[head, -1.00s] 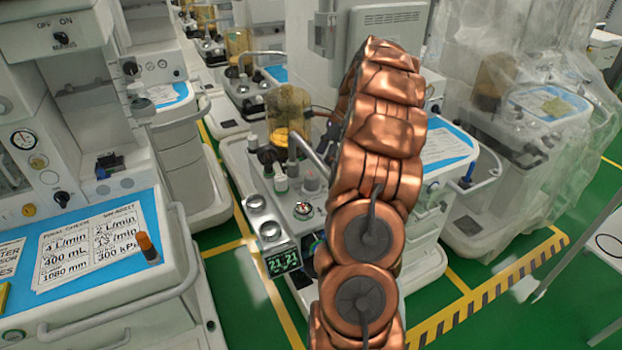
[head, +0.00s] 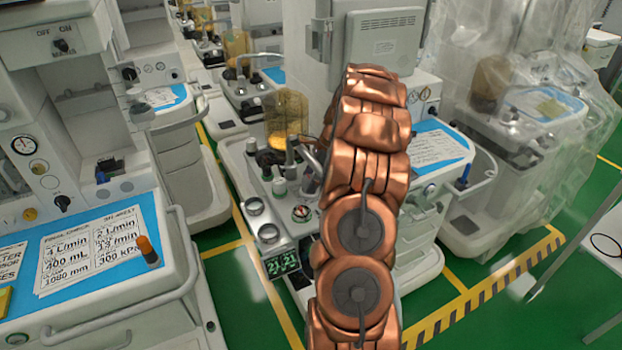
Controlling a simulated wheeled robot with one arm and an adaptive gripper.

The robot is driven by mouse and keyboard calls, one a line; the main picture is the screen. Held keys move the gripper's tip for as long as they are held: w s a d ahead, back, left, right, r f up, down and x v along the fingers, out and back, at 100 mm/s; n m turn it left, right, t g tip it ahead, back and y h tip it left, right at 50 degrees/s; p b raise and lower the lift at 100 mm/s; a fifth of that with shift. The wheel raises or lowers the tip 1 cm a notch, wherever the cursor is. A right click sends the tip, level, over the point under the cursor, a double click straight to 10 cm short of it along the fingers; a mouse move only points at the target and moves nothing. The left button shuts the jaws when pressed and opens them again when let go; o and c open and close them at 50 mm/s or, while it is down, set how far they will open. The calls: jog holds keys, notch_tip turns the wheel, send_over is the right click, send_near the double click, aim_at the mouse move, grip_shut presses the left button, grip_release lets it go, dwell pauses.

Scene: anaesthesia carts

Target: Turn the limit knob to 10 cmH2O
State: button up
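My copper-coloured arm rises through the middle of the head view, in front of the nearest middle anaesthesia cart (head: 232,160). My gripper is not visible; the arm's far end bends away behind its own links. I cannot tell which part is the limit knob; my arm covers part of this cart. No 10 cmH2O mark is readable.
A large cart with a blue top (head: 105,275), printed sheets and an orange-capped item (head: 147,250) stands close at left. A plastic-draped cart (head: 535,120) is at right. Green floor (head: 480,300) shows between them, with a yellow-black striped line. A white frame (head: 590,255) stands far right.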

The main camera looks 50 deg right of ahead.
jog(key=c, duration=1)
jog(key=shift+w+d, duration=0.1)
jog(key=n+b, duration=0.1)
jog(key=n, duration=0.1)
jog(key=n+g+b, duration=0.1)
jog(key=n, duration=0.1)
jog(key=shift+w+f+n+g+y+b, duration=0.1)
jog(key=shift+n+g+y+b, duration=0.2)
jog(key=shift+n+b, duration=0.1)
jog(key=shift+n+g+b, duration=0.4)
jog(key=shift+n+b, duration=0.05)
jog(key=shift+n, duration=0.65)
jog(key=shift+n+g+b, duration=0.3)
jog(key=shift+n+g, duration=0.2)
jog(key=shift+n, duration=0.6)
jog(key=o, duration=1.1)
